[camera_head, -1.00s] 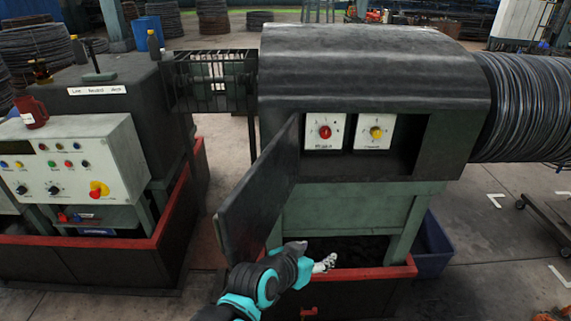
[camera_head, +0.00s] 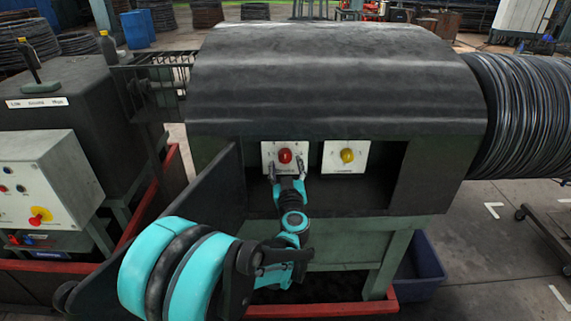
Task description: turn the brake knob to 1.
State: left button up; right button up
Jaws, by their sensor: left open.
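The red knob (camera_head: 285,156) sits on a white plate in the recess of the dark machine housing. The plate's label is too blurred to read for sure. A yellow knob (camera_head: 347,156) sits on a second white plate to its right. My left gripper (camera_head: 287,168) is open in front of the red knob's plate, one finger to each side, just below the knob. Whether a finger touches the knob I cannot tell. My left arm covers part of the machine below. My right gripper is not in view.
A dark hinged door (camera_head: 205,200) stands open left of the recess, close to my left arm. A white control panel (camera_head: 42,185) is at the left. A wire coil (camera_head: 520,115) is at the right. A blue bin (camera_head: 421,270) stands below.

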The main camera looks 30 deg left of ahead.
aim_at(285, 156)
pick_arm(q)
jog(key=shift+x, duration=1.4)
jog(key=c, duration=1.2)
jog(key=shift+o, duration=0.2)
